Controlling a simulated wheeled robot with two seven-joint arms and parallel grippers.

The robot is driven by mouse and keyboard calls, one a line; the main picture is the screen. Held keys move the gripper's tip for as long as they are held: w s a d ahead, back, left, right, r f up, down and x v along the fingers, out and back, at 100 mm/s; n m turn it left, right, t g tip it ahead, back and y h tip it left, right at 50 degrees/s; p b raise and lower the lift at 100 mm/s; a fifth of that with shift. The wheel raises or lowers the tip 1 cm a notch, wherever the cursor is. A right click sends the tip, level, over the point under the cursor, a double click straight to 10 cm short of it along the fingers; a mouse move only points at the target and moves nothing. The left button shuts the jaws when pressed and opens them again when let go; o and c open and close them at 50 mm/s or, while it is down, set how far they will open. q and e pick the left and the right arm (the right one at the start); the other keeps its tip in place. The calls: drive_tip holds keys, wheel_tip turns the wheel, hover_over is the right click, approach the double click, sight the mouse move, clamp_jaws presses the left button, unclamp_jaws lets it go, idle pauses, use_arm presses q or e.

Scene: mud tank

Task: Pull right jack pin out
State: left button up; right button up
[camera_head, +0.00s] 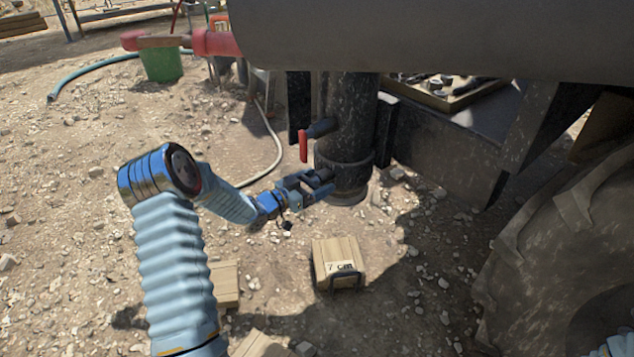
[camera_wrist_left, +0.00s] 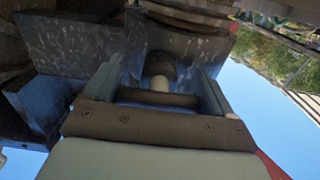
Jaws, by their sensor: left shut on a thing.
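The jack (camera_head: 348,115) is a thick dark upright leg under the tank, with a wider collar low down and a round foot on the ground. My left gripper (camera_head: 322,181) is at the left side of its lower part, just above the foot. In the left wrist view, my left gripper (camera_wrist_left: 158,95) has its two fingers around a dark, rounded piece with a pale shaft, which I take to be the jack pin (camera_wrist_left: 160,82). The gripper is shut on it. How deep the pin sits in the jack is hidden. My right gripper is out of view.
A red-handled lever (camera_head: 303,146) sticks out from the jack above my left gripper. A wooden block marked 7 cm (camera_head: 337,255) lies on the gravel in front. A large tyre (camera_head: 560,240) stands at the right. The dark tank (camera_head: 430,35) hangs overhead. Gravel is open at the left.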

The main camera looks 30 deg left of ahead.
use_arm(q)
drive_tip(key=shift+b+v, duration=0.4)
drive_tip(key=shift+v, duration=2)
drive_tip(key=shift+f, duration=0.15)
drive_tip(key=o, duration=1.3)
drive_tip(key=shift+s, duration=0.1)
drive_tip(key=shift+a, duration=0.1)
drive_tip(key=v, duration=1.3)
drive_tip(key=shift+s+a, duration=0.15)
drive_tip(key=shift+s, duration=0.2)
